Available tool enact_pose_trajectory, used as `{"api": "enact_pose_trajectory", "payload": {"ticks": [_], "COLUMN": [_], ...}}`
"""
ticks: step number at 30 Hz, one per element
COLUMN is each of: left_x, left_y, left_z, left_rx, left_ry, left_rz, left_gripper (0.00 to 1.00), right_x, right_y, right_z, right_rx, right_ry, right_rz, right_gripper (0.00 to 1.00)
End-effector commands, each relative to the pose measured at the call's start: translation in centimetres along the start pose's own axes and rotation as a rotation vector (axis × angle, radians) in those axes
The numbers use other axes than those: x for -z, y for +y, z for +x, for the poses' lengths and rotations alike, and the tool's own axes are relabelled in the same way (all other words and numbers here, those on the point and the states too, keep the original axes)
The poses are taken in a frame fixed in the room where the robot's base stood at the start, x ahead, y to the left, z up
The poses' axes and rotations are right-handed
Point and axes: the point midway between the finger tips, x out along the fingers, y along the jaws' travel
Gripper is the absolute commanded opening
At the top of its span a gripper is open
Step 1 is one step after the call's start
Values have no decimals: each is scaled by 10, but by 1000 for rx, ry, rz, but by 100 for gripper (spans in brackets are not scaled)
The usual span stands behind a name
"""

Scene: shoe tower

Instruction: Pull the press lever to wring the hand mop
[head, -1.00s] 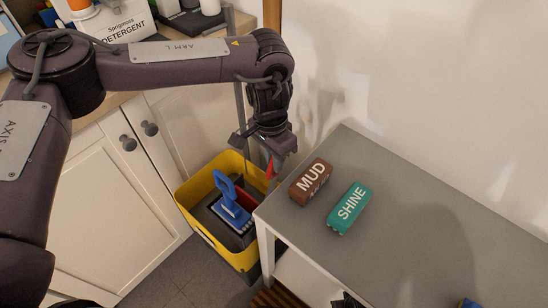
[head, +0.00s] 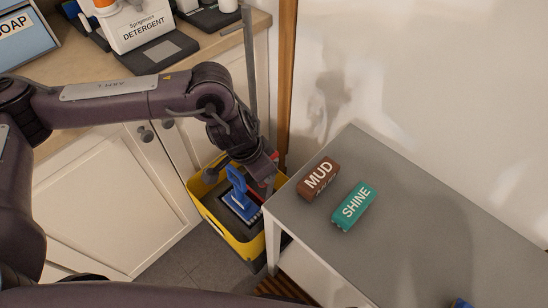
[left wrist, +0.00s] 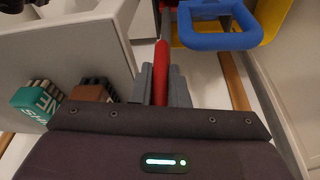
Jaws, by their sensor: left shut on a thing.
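The yellow wringer bucket (head: 238,246) stands on the floor between the cabinet and the grey table. The blue hand mop (head: 237,187) sits in it, with its loop handle up; the handle also shows in the left wrist view (left wrist: 218,40). My left gripper (left wrist: 161,88) is shut on the red press lever (left wrist: 162,72), with a grey finger on each side of it. In the head view my left gripper (head: 266,172) is low over the bucket's right side, and it hides most of the lever. My right gripper is not in view.
The grey table (head: 420,230) stands close to the bucket's right, with a brown MUD brush (head: 318,178) and a teal SHINE brush (head: 353,206) on it. White cabinets (head: 100,200) stand at left under a counter with a detergent box (head: 137,25). A wooden pole (head: 286,80) stands behind.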

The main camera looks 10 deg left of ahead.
Motion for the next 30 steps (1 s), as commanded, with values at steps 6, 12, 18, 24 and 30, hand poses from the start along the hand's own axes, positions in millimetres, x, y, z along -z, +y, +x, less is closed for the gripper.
{"api": "enact_pose_trajectory", "payload": {"ticks": [6, 12, 18, 24, 30], "left_x": [-23, -25, -25, -24, -22], "left_y": [5, 6, 6, 5, 5], "left_z": [-3, -5, -5, -6, -6], "left_rx": [11, 16, 16, 17, 18], "left_ry": [64, 75, 74, 77, 80], "left_rz": [2, 5, 6, 6, 5], "left_gripper": [0, 0, 16, 36, 36], "right_x": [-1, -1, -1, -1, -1], "right_y": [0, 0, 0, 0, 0], "right_z": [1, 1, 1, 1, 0], "right_rx": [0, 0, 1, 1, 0], "right_ry": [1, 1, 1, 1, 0], "right_rz": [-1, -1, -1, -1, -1], "right_gripper": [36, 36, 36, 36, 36]}}
